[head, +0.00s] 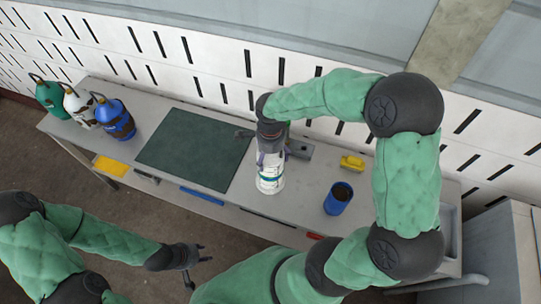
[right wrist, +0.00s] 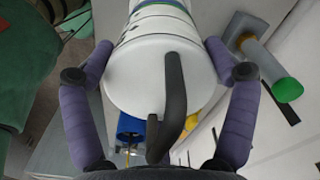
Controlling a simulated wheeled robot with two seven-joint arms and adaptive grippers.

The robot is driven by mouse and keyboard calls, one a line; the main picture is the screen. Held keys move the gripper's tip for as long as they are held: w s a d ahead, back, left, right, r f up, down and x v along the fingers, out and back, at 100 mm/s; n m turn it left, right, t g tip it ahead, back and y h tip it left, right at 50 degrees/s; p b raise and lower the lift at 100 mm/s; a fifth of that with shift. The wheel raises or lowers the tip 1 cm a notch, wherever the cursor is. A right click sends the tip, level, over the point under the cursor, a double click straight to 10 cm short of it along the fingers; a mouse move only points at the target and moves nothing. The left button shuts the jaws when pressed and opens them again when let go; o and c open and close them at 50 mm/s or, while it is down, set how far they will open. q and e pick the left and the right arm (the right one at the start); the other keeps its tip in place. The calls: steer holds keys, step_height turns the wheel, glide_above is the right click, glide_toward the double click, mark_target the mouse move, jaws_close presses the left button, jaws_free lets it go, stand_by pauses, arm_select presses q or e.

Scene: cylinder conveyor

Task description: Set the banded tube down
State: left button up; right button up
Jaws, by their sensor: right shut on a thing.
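The banded tube (head: 270,178) is white with teal and dark bands. My right gripper (head: 270,150) is shut on it, above the bench right of the dark green mat (head: 196,148). I cannot tell whether its lower end touches the bench. In the right wrist view the tube (right wrist: 160,60) shows its white end and dark handle between my two purple fingers. My left gripper (head: 195,264) is open and empty, low in front of the bench.
Green (head: 50,97), white (head: 80,107) and blue (head: 115,118) handled containers stand at the bench's left end. A blue cup (head: 338,198), a yellow object (head: 352,163) and a grey object (head: 299,149) are right of the tube. The mat is clear.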

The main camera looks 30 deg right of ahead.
steer(key=shift+f, duration=0.1)
steer(key=o, duration=1.5)
steer(key=shift+c, duration=0.2)
steer(key=shift+r, duration=0.35)
step_height(320, 180, up, 12)
steer(key=p, duration=0.2)
steer(key=shift+f+p, duration=0.15)
steer(key=shift+p, duration=0.2)
